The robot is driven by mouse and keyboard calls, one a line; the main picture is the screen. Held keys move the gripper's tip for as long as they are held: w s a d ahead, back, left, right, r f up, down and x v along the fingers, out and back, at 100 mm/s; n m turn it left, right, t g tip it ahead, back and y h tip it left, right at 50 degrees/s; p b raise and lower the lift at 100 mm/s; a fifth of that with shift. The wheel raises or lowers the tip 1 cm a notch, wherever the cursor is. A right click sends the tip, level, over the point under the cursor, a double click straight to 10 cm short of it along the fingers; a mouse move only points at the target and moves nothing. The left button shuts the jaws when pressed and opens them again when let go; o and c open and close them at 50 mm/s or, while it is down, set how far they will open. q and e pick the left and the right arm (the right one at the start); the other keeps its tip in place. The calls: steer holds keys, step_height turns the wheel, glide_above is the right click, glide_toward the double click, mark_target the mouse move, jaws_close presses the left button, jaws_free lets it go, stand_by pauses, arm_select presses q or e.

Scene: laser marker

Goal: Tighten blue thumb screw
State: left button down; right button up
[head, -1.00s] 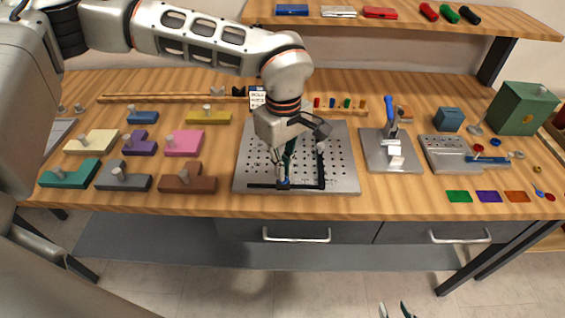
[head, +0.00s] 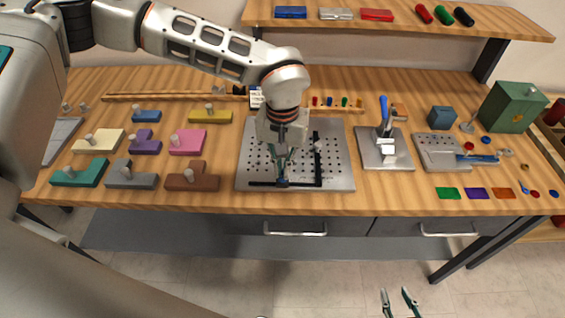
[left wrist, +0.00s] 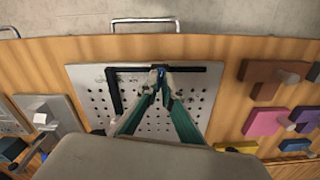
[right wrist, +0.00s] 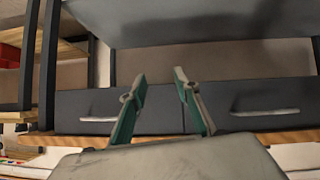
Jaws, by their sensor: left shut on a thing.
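A perforated metal plate (head: 338,165) with a black L-shaped fence (head: 319,172) lies on the bench. My left gripper (head: 283,178) points down at the fence's front bar. In the left wrist view its fingertips (left wrist: 161,76) are close together on the small blue thumb screw (left wrist: 161,70), which sits on the black bar. The fingers hide most of the screw. My right gripper (right wrist: 160,80) is open and empty, in front of the bench; its fingertips also show at the bottom of the head view (head: 398,294).
Coloured blocks with knobs, such as a brown one (head: 190,180), stand left of the plate. A toggle clamp (head: 385,150) and a grey fixture (head: 455,150) stand to the right. A green box (head: 514,108) is at the far right. Drawers (head: 420,225) lie below the bench edge.

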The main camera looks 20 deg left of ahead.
arm_select(q)
steer(key=shift+r+m, duration=0.1)
steer(key=shift+m, duration=0.3)
steer(key=shift+m+p, duration=0.3)
steer(key=shift+m, duration=1)
arm_select(e)
steer(key=shift+s+d+f, duration=0.25)
steer(key=shift+s+d, duration=0.15)
steer(key=shift+d, duration=0.05)
arm_select(q)
steer(key=c, duration=2.2)
jaws_free()
steer(key=shift+c, duration=0.2)
arm_select(e)
steer(key=shift+d, duration=0.1)
